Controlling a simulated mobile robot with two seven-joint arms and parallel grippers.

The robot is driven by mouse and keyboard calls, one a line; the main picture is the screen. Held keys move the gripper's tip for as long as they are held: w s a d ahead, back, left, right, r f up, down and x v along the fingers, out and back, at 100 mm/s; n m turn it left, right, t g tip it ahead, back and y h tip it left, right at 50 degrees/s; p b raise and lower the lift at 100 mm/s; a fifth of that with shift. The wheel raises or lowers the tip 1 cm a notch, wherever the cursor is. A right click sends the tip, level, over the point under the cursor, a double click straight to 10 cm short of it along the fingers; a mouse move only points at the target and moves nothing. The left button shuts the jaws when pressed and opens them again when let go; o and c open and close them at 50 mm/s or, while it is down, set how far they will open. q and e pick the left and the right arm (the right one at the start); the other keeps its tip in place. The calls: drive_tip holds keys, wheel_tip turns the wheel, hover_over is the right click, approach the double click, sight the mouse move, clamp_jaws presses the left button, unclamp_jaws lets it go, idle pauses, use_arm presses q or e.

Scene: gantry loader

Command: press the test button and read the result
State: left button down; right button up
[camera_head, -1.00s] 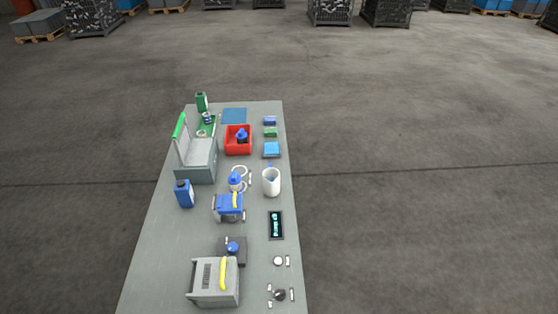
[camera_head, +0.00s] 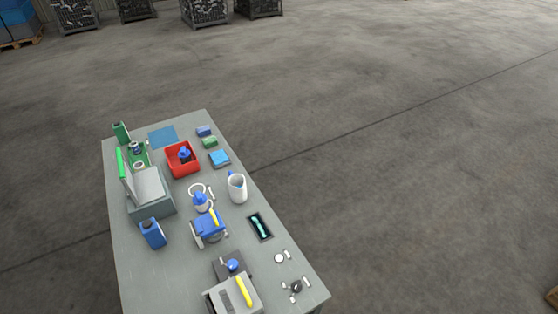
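A small black display panel (camera_head: 260,227) lies on the right part of the grey table (camera_head: 150,278). It shows cyan marks that are too small to read. A small round whitish button-like part (camera_head: 279,258) sits near the table's right edge, below the display. A dark knob-like part (camera_head: 296,287) with small light pieces around it is nearer the front corner. I cannot tell which of these is the test button. Neither of my grippers is in view.
A grey box with a yellow handle (camera_head: 244,291) stands at the front. A blue-topped device (camera_head: 209,226), a white mug (camera_head: 237,188), a red bin (camera_head: 182,160), a blue bottle (camera_head: 152,233) and a grey case with raised lid (camera_head: 150,192) crowd the table. The floor to the right is clear.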

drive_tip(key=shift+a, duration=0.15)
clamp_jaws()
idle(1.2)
